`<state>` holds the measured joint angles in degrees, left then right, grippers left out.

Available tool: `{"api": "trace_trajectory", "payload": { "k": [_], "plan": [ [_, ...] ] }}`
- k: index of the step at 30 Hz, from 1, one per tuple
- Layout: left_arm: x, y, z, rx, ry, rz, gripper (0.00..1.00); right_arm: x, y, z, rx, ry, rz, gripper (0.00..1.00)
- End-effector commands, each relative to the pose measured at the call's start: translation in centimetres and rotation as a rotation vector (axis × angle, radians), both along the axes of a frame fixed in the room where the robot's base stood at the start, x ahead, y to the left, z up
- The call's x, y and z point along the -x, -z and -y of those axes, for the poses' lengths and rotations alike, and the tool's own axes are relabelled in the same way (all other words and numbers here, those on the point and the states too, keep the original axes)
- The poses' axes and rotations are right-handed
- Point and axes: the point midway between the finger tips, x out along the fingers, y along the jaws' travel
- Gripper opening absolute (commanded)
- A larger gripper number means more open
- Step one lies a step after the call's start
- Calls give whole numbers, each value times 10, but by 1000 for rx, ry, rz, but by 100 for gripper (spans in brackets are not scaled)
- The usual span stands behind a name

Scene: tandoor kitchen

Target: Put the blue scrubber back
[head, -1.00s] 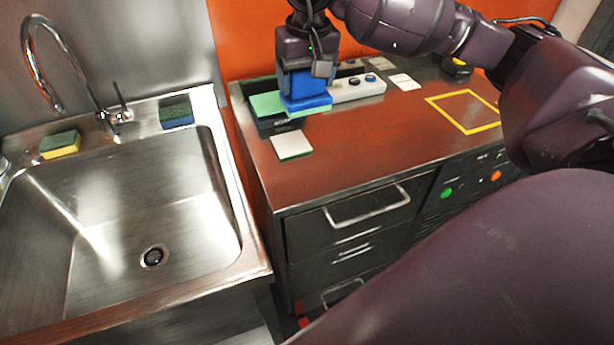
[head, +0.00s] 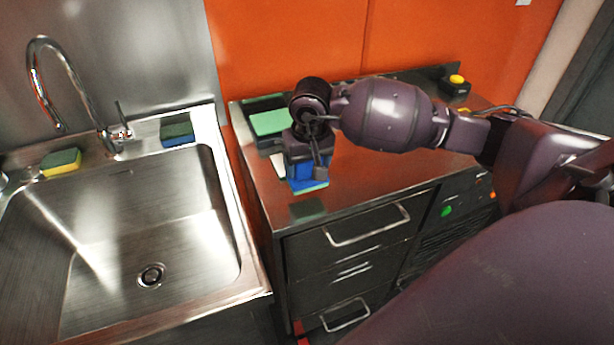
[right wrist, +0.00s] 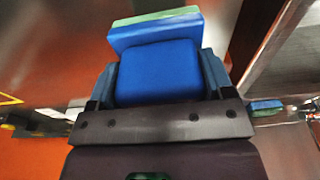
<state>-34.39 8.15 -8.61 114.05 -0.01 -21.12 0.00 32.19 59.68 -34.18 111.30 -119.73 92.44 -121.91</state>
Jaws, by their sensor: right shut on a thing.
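My right gripper (head: 307,172) is shut on a blue scrubber (head: 310,186) with a green layer. It holds the scrubber over the front left part of the counter, clear of the black tray. In the right wrist view the scrubber (right wrist: 155,32) sticks out beyond the fingers, green side away from the gripper. A green-topped scrubber (head: 270,122) lies in the black tray (head: 264,102) at the back left of the counter. A dark blue-green scrubber (head: 177,133) stands on the sink rim. My left gripper is out of view.
The steel sink (head: 130,230) with its tap (head: 70,85) lies left of the counter. A yellow-green sponge (head: 61,162) sits on its rim. A pale flat piece (head: 279,165) lies beside my gripper. A yellow button box (head: 455,85) stands at the back right.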

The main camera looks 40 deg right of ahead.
Motion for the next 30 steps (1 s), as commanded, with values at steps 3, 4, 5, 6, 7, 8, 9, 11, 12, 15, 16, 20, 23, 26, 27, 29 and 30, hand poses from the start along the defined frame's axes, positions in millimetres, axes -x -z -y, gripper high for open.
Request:
{"api": "trace_trajectory", "payload": {
  "k": [3,4,5,6,7,8,9,11,12,15,16,20,23,26,27,29,30],
  "plan": [
    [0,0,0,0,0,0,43,0,8,0,0,0,-1,55],
    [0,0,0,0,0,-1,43,1,11,0,0,0,-2,55],
    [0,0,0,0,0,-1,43,1,15,0,-1,0,-2,55],
    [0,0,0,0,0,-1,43,0,21,-1,-3,0,-2,55],
    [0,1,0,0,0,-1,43,0,25,0,-2,1,-3,55],
    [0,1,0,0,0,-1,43,1,30,0,-2,1,-3,55],
    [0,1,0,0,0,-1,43,1,35,-1,-2,1,-3,55],
    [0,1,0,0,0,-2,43,0,41,0,0,1,-1,55],
    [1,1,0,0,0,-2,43,0,42,0,0,0,0,55],
    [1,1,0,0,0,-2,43,0,43,0,0,0,1,55],
    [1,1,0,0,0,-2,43,0,42,0,0,0,1,55],
    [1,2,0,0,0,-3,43,0,43,0,0,-1,1,55],
    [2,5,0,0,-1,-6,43,0,46,0,0,-1,1,55],
    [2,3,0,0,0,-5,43,0,44,0,0,0,1,90],
    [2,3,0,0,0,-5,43,0,44,0,0,0,1,96],
    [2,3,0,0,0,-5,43,0,44,0,0,0,1,100],
    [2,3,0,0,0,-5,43,0,44,0,0,0,0,100]
  ]
}}
